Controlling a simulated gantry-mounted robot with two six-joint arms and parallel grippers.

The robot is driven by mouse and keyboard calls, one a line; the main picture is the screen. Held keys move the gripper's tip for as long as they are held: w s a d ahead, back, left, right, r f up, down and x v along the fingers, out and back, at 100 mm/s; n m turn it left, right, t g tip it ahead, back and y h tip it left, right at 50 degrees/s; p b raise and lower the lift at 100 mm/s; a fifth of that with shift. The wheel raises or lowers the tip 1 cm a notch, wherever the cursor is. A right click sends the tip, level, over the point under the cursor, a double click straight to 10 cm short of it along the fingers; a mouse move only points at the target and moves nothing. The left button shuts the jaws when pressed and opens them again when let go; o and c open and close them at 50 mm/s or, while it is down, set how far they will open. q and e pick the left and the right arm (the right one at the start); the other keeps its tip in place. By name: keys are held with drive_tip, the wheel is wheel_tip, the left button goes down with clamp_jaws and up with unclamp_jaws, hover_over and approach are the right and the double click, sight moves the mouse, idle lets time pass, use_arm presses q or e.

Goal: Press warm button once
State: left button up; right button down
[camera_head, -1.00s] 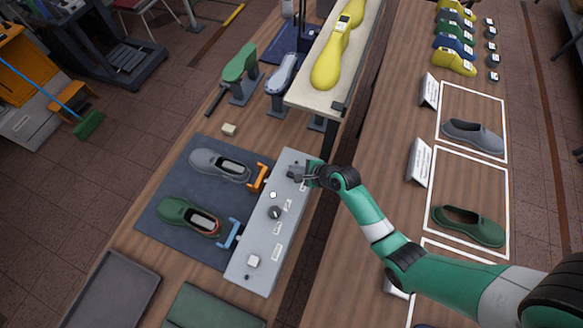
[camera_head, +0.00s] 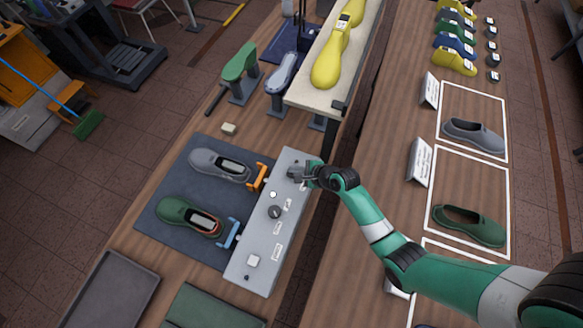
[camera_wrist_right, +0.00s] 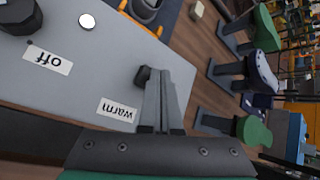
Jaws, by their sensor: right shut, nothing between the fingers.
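The grey control panel (camera_head: 250,275) lies along the table edge; it also fills much of the right wrist view (camera_wrist_right: 60,85). The label "warm" (camera_wrist_right: 117,109) shows upside down in the wrist view. Beside it is a small dark knob-like button (camera_wrist_right: 143,76), partly hidden by my fingers. My right gripper (camera_head: 292,173) is shut and empty over the panel's far end. In the wrist view its fingertips (camera_wrist_right: 157,74) are right at the dark button; I cannot tell whether they touch or press it. My left gripper is not in view.
A grey shoe (camera_head: 220,165) and a green shoe (camera_head: 188,214) lie on the dark mat (camera_head: 165,240). A shelf with yellow lasts (camera_head: 327,70) stands behind the panel.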

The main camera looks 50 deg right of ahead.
drive_tip(key=shift+f, duration=0.45)
idle(0.6)
drive_tip(key=shift+r+p, duration=0.85)
drive_tip(key=shift+r, duration=0.1)
wheel_tip(320, 180, up, 5)
drive_tip(key=p, duration=0.5)
idle(0.5)
